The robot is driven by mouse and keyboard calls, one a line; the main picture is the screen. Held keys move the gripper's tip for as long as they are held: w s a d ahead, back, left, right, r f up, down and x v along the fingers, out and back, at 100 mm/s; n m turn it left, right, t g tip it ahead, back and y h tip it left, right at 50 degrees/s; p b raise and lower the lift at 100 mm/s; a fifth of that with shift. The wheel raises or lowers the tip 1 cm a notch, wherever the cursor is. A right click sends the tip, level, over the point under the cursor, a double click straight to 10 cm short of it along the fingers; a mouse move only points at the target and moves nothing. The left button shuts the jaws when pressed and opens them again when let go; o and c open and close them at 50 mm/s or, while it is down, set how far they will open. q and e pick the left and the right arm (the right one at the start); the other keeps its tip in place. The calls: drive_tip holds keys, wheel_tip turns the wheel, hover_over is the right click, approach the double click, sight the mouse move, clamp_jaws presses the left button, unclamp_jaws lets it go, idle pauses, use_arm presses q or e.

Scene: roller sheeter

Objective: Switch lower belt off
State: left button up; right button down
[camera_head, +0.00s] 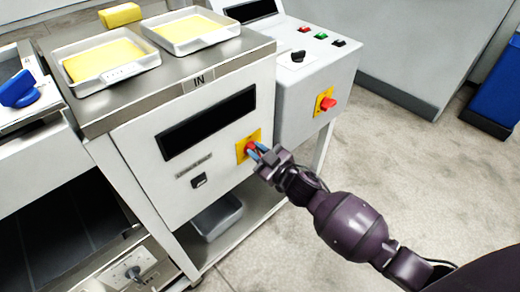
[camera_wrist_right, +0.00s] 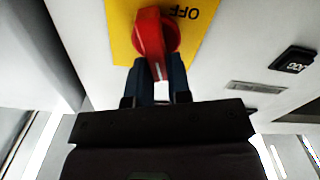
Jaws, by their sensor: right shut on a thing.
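A red rotary switch knob (camera_head: 251,147) sits on a yellow plate (camera_head: 241,151) on the front of the machine panel marked IN. My right gripper (camera_head: 262,152) is at this knob, its blue-grey fingers shut on it. In the right wrist view, the red knob (camera_wrist_right: 152,34) shows above the fingertips (camera_wrist_right: 160,66), which close around its handle. The word OFF is upside down on the yellow plate (camera_wrist_right: 197,14), beside the knob. The knob's exact turn angle is hard to tell. My left gripper is in neither view.
A second red switch (camera_head: 327,104) on yellow sits on the control box at right, with small buttons on top. Two white trays (camera_head: 190,31) (camera_head: 104,62) with yellow contents stand on the machine top. A black rocker switch (camera_head: 199,181) is below the display. Open floor lies to the right.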

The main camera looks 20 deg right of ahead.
drive_tip(key=shift+a+r+n, duration=0.15)
drive_tip(key=shift+n, duration=0.85)
use_arm(q)
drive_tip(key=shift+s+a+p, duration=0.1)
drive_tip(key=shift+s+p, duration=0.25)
drive_tip(key=shift+p, duration=0.1)
use_arm(e)
drive_tip(key=shift+s+a+f+n, duration=0.15)
drive_tip(key=shift+f+n, duration=0.2)
drive_tip(key=shift+n, duration=1.6)
drive_tip(key=shift+a+f+n, duration=0.15)
drive_tip(key=shift+f+n, duration=0.2)
drive_tip(key=shift+n, duration=1.65)
drive_tip(key=shift+s+a+f+n, duration=0.15)
drive_tip(key=shift+f+n, duration=0.2)
drive_tip(key=shift+n, duration=1.6)
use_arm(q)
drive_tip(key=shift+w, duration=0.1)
use_arm(e)
drive_tip(key=shift+w, duration=0.1)
drive_tip(key=c, duration=1.1)
unclamp_jaws()
drive_tip(key=shift+o, duration=0.2)
